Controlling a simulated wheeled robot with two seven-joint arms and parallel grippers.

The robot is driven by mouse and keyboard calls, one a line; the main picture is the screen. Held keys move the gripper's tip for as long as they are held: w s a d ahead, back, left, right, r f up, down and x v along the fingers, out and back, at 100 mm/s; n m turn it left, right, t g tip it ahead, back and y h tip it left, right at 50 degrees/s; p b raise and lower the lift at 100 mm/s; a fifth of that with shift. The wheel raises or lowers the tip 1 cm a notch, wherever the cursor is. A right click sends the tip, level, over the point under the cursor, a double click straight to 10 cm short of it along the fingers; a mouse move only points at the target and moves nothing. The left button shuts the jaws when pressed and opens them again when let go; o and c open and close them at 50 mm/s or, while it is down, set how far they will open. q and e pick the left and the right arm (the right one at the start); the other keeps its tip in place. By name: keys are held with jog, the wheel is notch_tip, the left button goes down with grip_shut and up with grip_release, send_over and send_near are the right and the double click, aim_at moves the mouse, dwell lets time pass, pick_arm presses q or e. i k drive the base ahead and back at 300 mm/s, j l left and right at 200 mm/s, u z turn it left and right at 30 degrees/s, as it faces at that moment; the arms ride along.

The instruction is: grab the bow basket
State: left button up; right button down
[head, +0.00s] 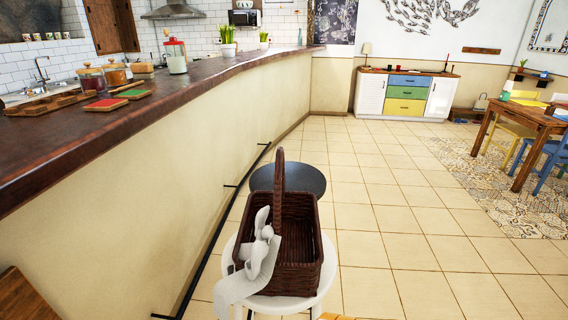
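The bow basket (307,274) is a dark brown wicker basket with a tall arched handle (278,172) and a pale grey-white bow (257,254) on its left front side. It stands upright on a round white stool (326,272) at the lower middle of the head view. The basket looks empty, though part of its inside is hidden by its front wall and bow. Neither of my grippers shows in the head view, and nothing is seen touching the basket.
A round black stool (290,179) stands just behind the basket. A long counter (130,118) with jars and boards runs along the left, with a black foot rail (222,222) below. Tiled floor (405,245) is free to the right. A wooden table (528,117) with chairs stands at far right.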

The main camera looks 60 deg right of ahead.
aim_at(278, 259)
jog(key=z, duration=2)
jog(key=k+l+z, duration=0.15)
jog(key=z, duration=0.2)
